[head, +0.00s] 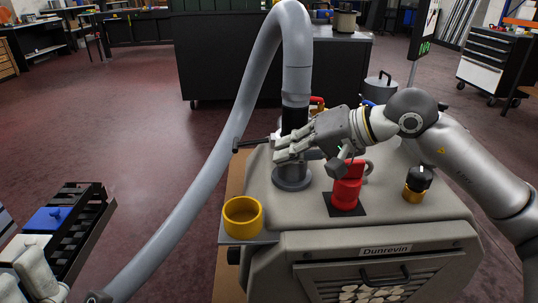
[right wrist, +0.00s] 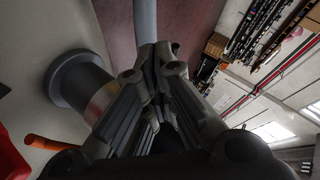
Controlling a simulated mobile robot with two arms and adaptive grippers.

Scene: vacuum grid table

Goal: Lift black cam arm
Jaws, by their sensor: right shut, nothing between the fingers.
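A black cam arm (head: 243,144) sticks out to the left, nearly level, beside the black coupling (head: 293,120) at the lower end of the grey hose. My right gripper (head: 277,150) is in front of the coupling, its fingertips close to the inner end of the cam arm. Its fingers are shut with nothing between them, and they cover part of the coupling. I cannot tell whether they touch the arm. In the right wrist view the closed fingers (right wrist: 155,65) point towards the hose (right wrist: 145,18). Pale parts of my left arm show at the lower left edge; its fingers are not clear.
The grey port (head: 292,178) stands on the beige machine top (head: 315,222). A red fitting (head: 346,190), a black-and-brass knob (head: 417,184) and a yellow cup (head: 242,217) are close by. A black rack with a blue piece (head: 48,219) is at left. The hose curves across the middle.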

